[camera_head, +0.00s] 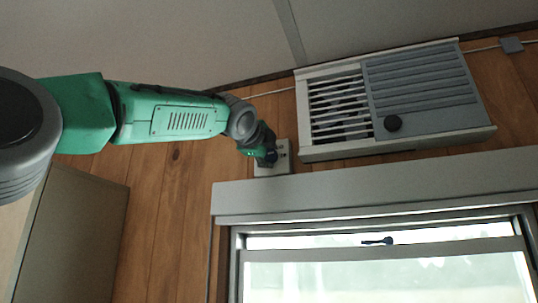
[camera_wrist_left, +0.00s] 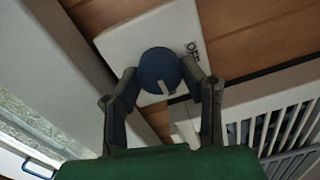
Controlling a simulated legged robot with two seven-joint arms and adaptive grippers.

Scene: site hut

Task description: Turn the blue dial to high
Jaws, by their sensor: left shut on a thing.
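The blue dial (camera_wrist_left: 158,66) sits on a pale wall plate (camera_wrist_left: 120,40) in the left wrist view. A light pointer mark on the dial points toward the lower edge of that view. The letters "OFF" (camera_wrist_left: 194,50) are partly visible beside the dial; other markings are hidden or out of view. My left gripper (camera_wrist_left: 160,75) has a finger on either side of the dial and is shut on it. In the head view my left gripper (camera_head: 266,156) is at the wall plate (camera_head: 285,160) and mostly covers the dial. My right gripper is not in view.
A window (camera_head: 385,275) with a grey top box (camera_head: 370,200) lies below. A cabinet (camera_head: 90,225) stands at lower left.

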